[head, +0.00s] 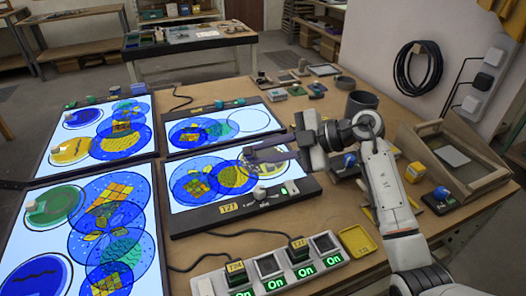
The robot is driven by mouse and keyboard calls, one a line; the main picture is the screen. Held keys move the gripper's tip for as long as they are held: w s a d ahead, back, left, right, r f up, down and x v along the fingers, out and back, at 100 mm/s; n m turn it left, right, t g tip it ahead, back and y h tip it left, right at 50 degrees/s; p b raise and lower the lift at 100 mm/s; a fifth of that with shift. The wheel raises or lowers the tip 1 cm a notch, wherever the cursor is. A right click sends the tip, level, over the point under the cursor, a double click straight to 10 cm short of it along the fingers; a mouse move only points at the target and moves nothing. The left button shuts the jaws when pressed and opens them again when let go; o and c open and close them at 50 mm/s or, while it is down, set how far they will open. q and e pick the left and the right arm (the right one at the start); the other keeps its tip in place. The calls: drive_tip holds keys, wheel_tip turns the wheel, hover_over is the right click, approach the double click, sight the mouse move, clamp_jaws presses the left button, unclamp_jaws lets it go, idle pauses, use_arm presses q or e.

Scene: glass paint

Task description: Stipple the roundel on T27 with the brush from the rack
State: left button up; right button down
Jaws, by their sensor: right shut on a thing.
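The light panel T27 (189,190) lies lit on the table, with its yellow T27 label (229,208) on the front edge. It bears overlapping blue roundels with yellow patches (196,187). A pale yellowish roundel (262,171) at its right end is partly covered by my right gripper (272,153). That gripper reaches in from the right, low over this end, and is shut on what seems to be the brush. The brush is mostly hidden by the fingers, and I cannot tell whether it touches the glass. My left gripper is not in view.
Other lit panels stand left (28,275) and behind (237,124). A switch strip (300,258) with several "On" lights and a yellow tray (357,241) lie in front. A dark cup (361,101) and a wooden tray (479,182) stand right. Bare table shows between.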

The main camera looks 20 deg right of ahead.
drive_tip(key=shift+r, duration=0.1)
wheel_tip(320, 180, up, 2)
drive_tip(key=shift+p, duration=0.75)
drive_tip(key=shift+w+d, duration=0.15)
drive_tip(key=shift+d, duration=2.4)
drive_tip(key=shift+f, duration=0.85)
drive_tip(key=shift+f, duration=0.25)
drive_tip(key=shift+r, duration=0.1)
